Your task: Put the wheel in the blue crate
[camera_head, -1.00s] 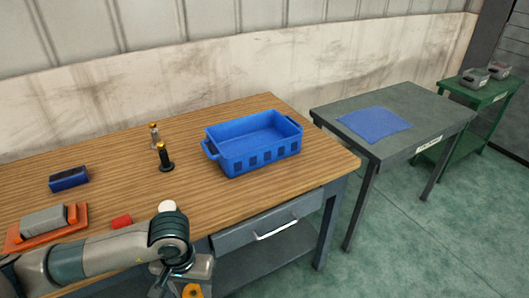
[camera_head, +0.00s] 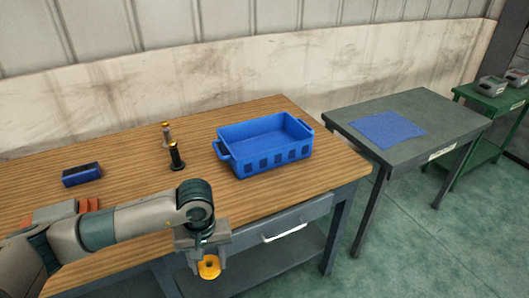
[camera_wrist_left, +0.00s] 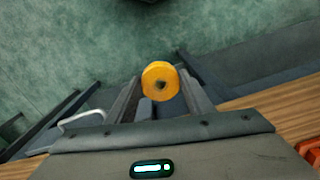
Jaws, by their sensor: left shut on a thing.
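The wheel (camera_head: 209,267) is a small orange-yellow disc with a dark centre hole. My left gripper (camera_head: 207,258) is shut on it and holds it in front of the table's front edge, beyond the tabletop. In the left wrist view the wheel (camera_wrist_left: 160,81) sits between the two fingertips of the gripper (camera_wrist_left: 160,92). The blue crate (camera_head: 265,158) stands upright on the wooden table, up and to the right of the gripper. It has handles at both ends and looks empty. My right gripper is not in view.
A blue block (camera_head: 82,174) lies further left. A grey table (camera_head: 440,112) with a blue mat (camera_head: 388,130) stands right.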

